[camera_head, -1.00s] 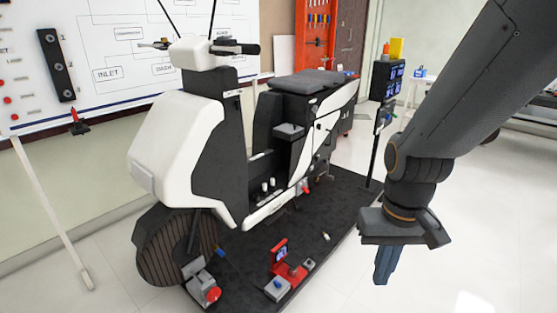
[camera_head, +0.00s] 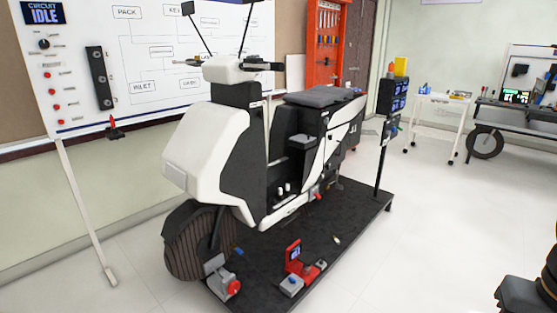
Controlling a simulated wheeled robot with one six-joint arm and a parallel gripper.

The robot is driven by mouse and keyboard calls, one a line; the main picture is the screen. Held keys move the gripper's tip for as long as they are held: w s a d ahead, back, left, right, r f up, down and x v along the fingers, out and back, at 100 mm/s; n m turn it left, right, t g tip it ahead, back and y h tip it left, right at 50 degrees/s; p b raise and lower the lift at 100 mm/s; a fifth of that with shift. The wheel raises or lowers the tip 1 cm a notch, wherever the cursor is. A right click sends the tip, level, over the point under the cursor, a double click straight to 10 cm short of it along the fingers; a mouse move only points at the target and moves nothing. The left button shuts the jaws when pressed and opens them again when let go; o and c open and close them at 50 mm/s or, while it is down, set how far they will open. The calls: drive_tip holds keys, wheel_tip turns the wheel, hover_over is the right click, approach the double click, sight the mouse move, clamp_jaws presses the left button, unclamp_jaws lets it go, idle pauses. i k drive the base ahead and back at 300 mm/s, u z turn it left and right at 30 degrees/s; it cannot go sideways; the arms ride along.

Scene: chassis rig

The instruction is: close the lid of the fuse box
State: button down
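A white and black scooter rig (camera_head: 205,140) stands on a black platform (camera_head: 370,208). No part is clearly marked as the fuse box. A small grey-topped box (camera_head: 303,139) sits in the scooter's open body below the seat (camera_head: 322,96); I cannot tell whether it is the fuse box or whether a lid is open. A small grey box (camera_head: 291,286) with a blue spot on top is on the platform's front, beside a red device with a small screen (camera_head: 294,254).
A whiteboard (camera_head: 150,50) with a control panel stands behind at left. A post with dark screens (camera_head: 393,95) rises at the platform's right. A white cart (camera_head: 442,98) and a bench (camera_head: 520,110) stand at back right.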

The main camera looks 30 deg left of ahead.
sight(276, 169)
drive_tip(key=z, duration=0.2)
drive_tip(key=i, duration=1.6)
drive_tip(key=u, duration=0.3)
drive_tip(key=i, duration=1.15)
drive_tip(key=u, duration=1.55)
drive_tip(key=i, duration=0.95)
drive_tip(key=u, duration=0.9)
